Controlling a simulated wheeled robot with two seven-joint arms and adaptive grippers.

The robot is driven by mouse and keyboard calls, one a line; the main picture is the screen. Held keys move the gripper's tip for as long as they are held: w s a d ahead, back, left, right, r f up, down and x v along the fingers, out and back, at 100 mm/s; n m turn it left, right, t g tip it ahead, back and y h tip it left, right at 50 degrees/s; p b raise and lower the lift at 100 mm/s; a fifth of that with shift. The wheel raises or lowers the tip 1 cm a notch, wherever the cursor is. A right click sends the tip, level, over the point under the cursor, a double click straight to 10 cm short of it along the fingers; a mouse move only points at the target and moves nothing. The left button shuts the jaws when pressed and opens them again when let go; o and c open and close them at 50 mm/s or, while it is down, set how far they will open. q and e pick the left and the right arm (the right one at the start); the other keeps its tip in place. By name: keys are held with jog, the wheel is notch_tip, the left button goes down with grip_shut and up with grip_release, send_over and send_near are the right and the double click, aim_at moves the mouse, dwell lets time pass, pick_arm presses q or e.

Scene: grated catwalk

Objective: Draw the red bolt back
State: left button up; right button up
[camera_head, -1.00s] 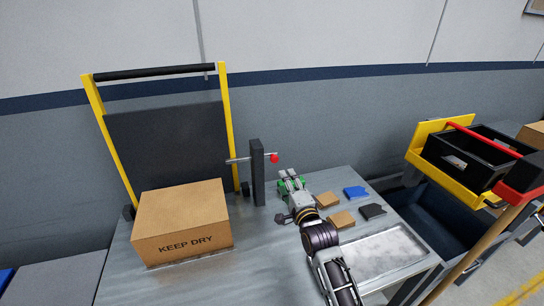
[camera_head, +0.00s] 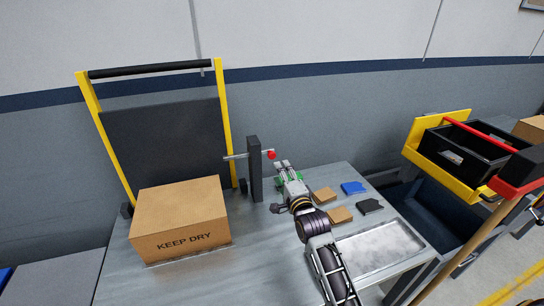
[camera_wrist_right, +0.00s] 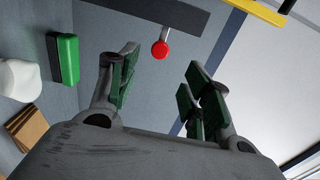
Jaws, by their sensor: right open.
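The red bolt's round knob (camera_head: 271,154) sits at the right end of a thin metal rod (camera_head: 235,157). The rod runs sideways through a dark upright post (camera_head: 255,175) on the grey table. My right gripper (camera_head: 282,164) is open and empty, just right of the knob and slightly below it. In the right wrist view the red knob (camera_wrist_right: 160,50) shows ahead between the green-padded fingers of the right gripper (camera_wrist_right: 163,62), nearer the left finger, with the dark post bar (camera_wrist_right: 140,14) beyond. No contact is visible. My left gripper is not in view.
A "KEEP DRY" carton (camera_head: 180,215) stands left of the post, before a yellow-framed hand truck (camera_head: 225,120). Brown, blue (camera_head: 353,188) and black pieces and a metal tray (camera_head: 385,250) lie to the right. A green block (camera_wrist_right: 65,58) shows in the wrist view.

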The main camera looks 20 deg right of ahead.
aim_at(272, 156)
jog(key=shift+w+a+p, duration=0.2)
jog(key=shift+w+p, duration=0.25)
jog(key=shift+w, duration=5.15)
pick_arm(q)
jog(key=shift+s+d+r, duration=0.3)
jog(key=shift+d+r, duration=0.15)
jog(key=shift+r, duration=0.05)
pick_arm(e)
jog(key=shift+w, duration=0.15)
